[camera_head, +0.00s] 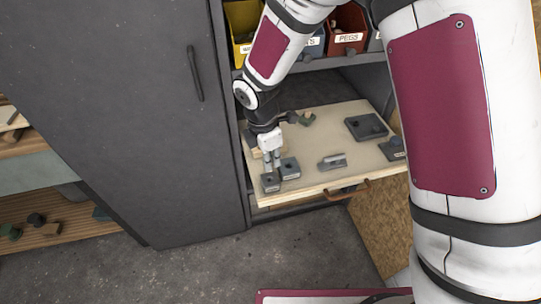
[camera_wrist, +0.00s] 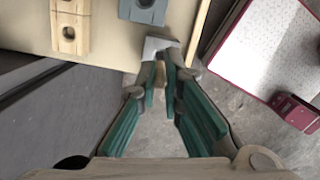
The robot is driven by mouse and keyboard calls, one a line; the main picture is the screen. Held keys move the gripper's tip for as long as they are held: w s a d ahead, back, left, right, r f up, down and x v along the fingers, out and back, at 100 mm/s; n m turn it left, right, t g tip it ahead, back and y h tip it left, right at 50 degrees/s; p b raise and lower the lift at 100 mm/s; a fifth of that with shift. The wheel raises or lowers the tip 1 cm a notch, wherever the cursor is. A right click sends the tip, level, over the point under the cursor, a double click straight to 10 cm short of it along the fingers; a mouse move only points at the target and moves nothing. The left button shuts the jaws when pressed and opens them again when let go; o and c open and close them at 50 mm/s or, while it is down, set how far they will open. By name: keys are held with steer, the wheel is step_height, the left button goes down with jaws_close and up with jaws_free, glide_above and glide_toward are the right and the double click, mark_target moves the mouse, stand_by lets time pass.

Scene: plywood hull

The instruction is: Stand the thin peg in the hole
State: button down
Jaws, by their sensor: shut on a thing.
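My gripper (camera_head: 272,166) points down over the front left of the pull-out board. In the wrist view its fingertips (camera_wrist: 165,62) are close together on a small light grey piece (camera_wrist: 158,45), which looks like the thin peg; its full shape is hidden. Two grey blocks with dark holes, one at the board's front left (camera_head: 270,183) and one just right of it (camera_head: 290,169), are beside the fingers. A blue-grey block with a hole (camera_wrist: 145,10) also shows at the top of the wrist view. I cannot tell whether the held piece touches a block.
A wooden block with holes (camera_wrist: 69,30) is left in the wrist view. A dark cabinet door (camera_head: 130,110) stands left.

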steer(key=shift+f+b, duration=1.6)
steer(key=shift+f, duration=1.2)
steer(key=c, duration=1.7)
jaws_free()
steer(key=shift+o, duration=0.2)
step_height(320, 180, up, 12)
steer(key=a, duration=0.1)
steer(key=shift+s+a, duration=0.15)
steer(key=shift+s, duration=0.2)
